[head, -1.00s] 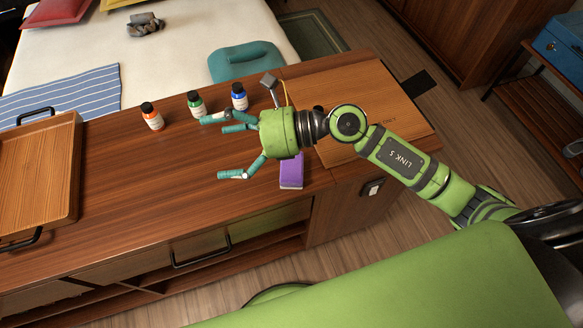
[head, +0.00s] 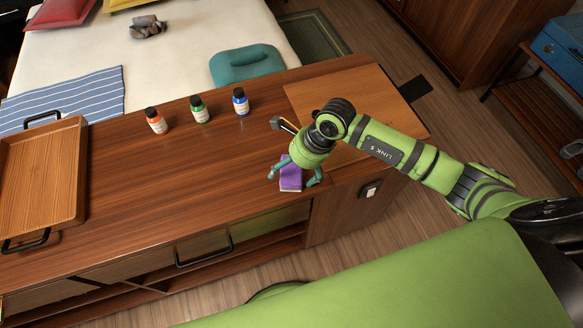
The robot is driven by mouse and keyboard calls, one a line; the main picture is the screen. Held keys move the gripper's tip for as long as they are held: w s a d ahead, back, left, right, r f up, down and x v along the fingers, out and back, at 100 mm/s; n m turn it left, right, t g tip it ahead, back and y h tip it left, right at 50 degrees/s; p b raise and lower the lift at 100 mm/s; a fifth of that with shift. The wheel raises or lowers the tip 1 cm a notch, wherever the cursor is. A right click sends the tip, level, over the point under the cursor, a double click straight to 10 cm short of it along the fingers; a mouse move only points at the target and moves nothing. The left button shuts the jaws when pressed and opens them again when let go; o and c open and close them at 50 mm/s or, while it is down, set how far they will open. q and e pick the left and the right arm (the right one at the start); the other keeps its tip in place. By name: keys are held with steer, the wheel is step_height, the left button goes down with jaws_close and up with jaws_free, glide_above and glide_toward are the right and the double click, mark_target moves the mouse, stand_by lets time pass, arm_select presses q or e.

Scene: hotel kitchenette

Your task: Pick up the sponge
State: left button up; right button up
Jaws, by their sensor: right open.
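The purple sponge (head: 290,178) lies on the wooden counter near its front edge, left of the cutting board. My right gripper (head: 293,178) points down over the sponge, with one teal finger at its left side and another at its right. The jaws are open, and I cannot tell whether the fingers touch the sponge. The gripper's body hides the sponge's far end. My left gripper is not in view.
Three small bottles, orange (head: 155,121), green (head: 199,109) and blue (head: 241,102), stand behind on the counter. A wooden tray (head: 82,165) with black handles is at the left. A board (head: 372,80) lies at the right. The counter's middle is clear.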

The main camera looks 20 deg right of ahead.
mark_target(285, 168)
steer(key=shift+a+f, duration=0.15)
steer(key=shift+f, duration=0.15)
steer(key=c, duration=0.9)
steer(key=shift+c, duration=0.2)
steer(key=shift+r, duration=0.5)
step_height(285, 168, up, 3)
steer(key=shift+w+f+b, duration=0.15)
steer(key=shift+f+b, duration=0.05)
steer(key=shift+b, duration=0.65)
steer(key=s+d+r+b, duration=0.1)
steer(key=s+d+r, duration=0.1)
steer(key=s, duration=0.3)
steer(key=s+d+r+b, duration=0.2)
steer(key=s+r, duration=0.2)
steer(key=s, duration=0.1)
steer(key=shift+d+r, duration=0.3)
steer(key=shift+s+d+r, duration=0.2)
steer(key=shift+s+r, duration=0.25)
